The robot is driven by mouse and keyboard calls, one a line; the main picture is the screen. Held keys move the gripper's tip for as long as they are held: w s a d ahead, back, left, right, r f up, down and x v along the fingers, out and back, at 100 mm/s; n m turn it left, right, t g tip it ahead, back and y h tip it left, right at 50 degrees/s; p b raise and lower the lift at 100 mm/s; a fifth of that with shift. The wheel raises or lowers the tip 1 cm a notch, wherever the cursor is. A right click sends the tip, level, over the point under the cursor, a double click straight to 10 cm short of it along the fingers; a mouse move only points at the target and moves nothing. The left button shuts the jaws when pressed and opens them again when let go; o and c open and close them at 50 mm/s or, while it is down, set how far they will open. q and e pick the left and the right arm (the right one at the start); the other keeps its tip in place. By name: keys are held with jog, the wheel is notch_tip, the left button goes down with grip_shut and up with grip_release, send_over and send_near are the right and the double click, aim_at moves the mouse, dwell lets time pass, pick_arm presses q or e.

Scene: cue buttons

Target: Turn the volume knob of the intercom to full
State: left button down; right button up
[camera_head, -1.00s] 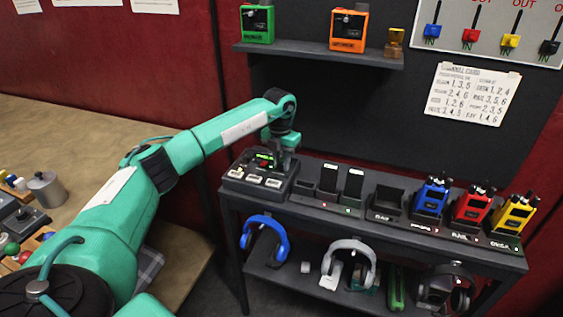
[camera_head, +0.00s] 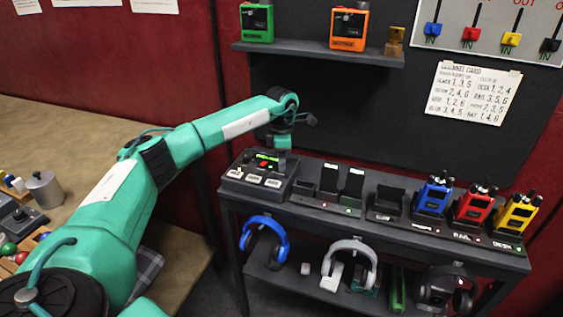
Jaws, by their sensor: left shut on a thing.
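The intercom (camera_head: 243,190) is a dark box at the left end of the shelf unit's top. My left gripper (camera_head: 279,149) points down at the right rear of the intercom and is shut on the volume knob. The knob itself is hidden behind the gripper, so I cannot read its setting. My right gripper is not in view.
Dark holders (camera_head: 328,183) stand right of the intercom, then blue (camera_head: 433,195), red (camera_head: 473,205) and yellow (camera_head: 515,215) radios. Headsets hang or lie below. A wall shelf (camera_head: 318,53) with green and orange boxes is above.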

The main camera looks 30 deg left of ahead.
pick_arm(q)
jog(key=shift+m, duration=0.8)
jog(key=shift+r+m, duration=0.1)
jog(key=shift+m, duration=1)
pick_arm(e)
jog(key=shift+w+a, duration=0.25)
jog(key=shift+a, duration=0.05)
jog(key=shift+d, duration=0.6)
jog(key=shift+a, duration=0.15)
pick_arm(q)
jog(key=c, duration=1.3)
grip_release()
jog(key=shift+c, duration=0.2)
jog(key=shift+o, duration=0.4)
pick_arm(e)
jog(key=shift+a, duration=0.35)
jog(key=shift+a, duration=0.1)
